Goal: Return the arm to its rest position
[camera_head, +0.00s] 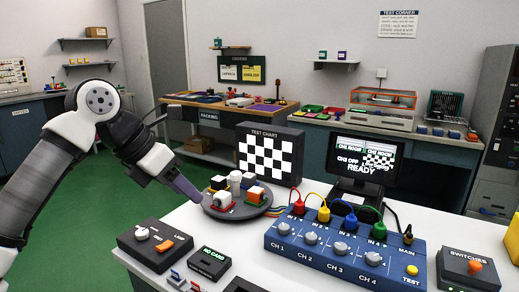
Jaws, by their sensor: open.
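My arm comes in from the left, bent at its elbow joint high in the view. My gripper (183,186) points down and right, its fingers near the left edge of a dark round turntable (237,212). The jaws are open and I see nothing held between them. I cannot tell whether a fingertip touches the turntable. Several small items stand on the turntable, among them a white peg-like piece (235,181) and an orange-topped block (254,194).
A blue channel box (345,250) with coloured cables stands front right. A test chart (268,154) and a monitor (364,165) reading READY stand behind. A dark control box (155,246) sits below my gripper. Green floor (75,225) is open at left.

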